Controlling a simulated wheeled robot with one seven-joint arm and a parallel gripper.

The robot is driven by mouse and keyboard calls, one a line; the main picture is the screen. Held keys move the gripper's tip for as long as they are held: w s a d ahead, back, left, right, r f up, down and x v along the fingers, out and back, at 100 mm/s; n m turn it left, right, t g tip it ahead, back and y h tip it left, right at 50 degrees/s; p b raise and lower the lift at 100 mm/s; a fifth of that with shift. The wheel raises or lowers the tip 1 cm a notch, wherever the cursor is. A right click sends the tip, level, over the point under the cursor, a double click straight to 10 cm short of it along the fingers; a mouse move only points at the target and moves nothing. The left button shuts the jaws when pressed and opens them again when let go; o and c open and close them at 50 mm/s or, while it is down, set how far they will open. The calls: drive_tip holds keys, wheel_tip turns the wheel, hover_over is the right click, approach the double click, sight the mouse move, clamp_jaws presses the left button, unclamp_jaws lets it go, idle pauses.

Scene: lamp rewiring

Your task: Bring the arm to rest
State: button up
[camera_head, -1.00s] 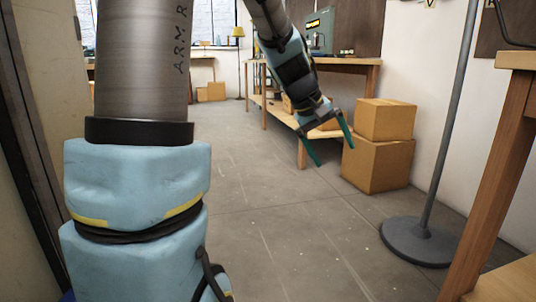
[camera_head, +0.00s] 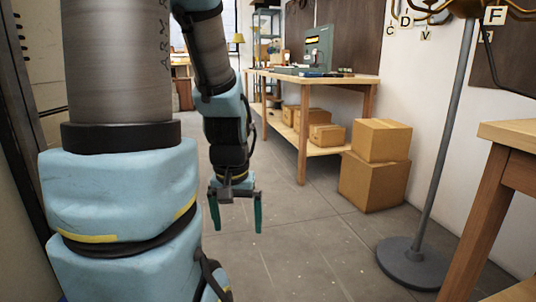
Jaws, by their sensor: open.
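My gripper (camera_head: 236,212) hangs at the end of my light blue arm (camera_head: 228,120), left of the picture's middle. Its two green fingers point down and stand well apart, with nothing between them. It is over the grey floor (camera_head: 320,250), in front of and left of the wooden workbench. My forearm comes down beside my thick grey upper link. Nothing in view touches the gripper.
A workbench (camera_head: 369,99) with a green machine (camera_head: 318,48) stands at the back. Two stacked cardboard boxes (camera_head: 373,182) stand beside it. A lamp stand with a round base (camera_head: 411,262) and a wooden table (camera_head: 478,225) are at right. The middle floor is clear.

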wheel_tip(320, 180, up, 27)
drive_tip(key=p, duration=2.4)
